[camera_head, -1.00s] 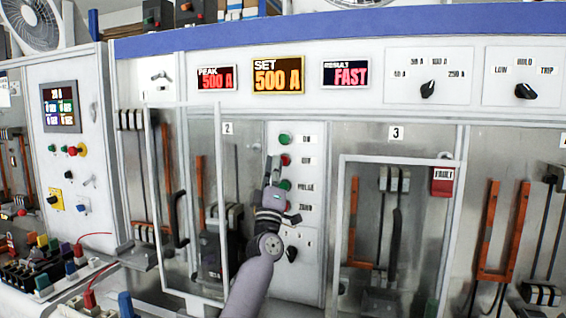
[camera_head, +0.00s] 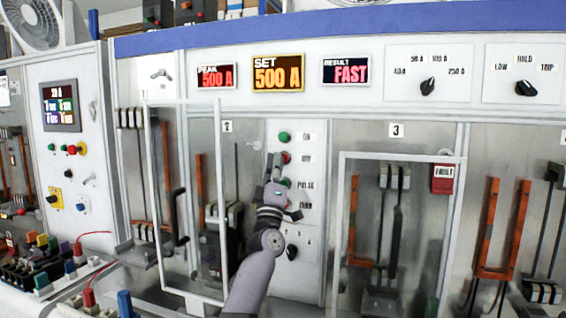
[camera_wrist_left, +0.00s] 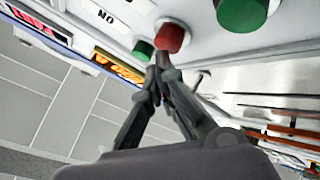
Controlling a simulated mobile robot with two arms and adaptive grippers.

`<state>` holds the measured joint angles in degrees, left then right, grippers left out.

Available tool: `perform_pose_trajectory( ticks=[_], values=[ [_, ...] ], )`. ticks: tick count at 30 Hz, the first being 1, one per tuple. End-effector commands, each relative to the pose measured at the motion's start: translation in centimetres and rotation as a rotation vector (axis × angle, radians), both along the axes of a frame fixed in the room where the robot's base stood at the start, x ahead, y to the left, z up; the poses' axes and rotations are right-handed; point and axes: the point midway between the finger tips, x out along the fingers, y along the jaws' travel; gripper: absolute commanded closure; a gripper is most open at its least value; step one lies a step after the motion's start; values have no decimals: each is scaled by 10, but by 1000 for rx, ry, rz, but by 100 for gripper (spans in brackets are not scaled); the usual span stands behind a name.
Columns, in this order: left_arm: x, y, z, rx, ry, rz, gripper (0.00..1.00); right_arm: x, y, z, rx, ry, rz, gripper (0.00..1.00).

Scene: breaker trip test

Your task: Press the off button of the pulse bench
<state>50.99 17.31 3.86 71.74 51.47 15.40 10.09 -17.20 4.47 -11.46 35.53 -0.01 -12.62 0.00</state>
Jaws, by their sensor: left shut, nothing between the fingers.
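The red off button (camera_head: 286,158) is on the white control panel, second from the top, beside its label. The left gripper (camera_head: 273,157) is shut and empty, its tips just left of this button. In the left wrist view the red button (camera_wrist_left: 172,38) is directly beyond the fingertips (camera_wrist_left: 161,58), which overlap its lower edge. I cannot tell whether they touch it. The green on button (camera_head: 285,137) is above. The green pulse button (camera_head: 286,183) is below, partly hidden by the gripper. The right gripper is out of view.
Displays read peak 500 A (camera_head: 217,77), set 500 A (camera_head: 278,75) and result FAST (camera_head: 346,71). Framed clear doors stand left (camera_head: 220,200) and right (camera_head: 343,220) of the panel. A black knob (camera_head: 292,252) sits low on the panel.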

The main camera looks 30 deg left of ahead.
Motion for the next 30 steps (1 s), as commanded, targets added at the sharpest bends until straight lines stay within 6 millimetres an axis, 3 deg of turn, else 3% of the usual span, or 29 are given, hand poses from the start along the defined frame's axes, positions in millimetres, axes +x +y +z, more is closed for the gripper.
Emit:
perform_pose_trajectory(
  ticks=[30],
  values=[
    [8,2,-1,1,1,0,100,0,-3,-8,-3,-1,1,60]
  ],
)
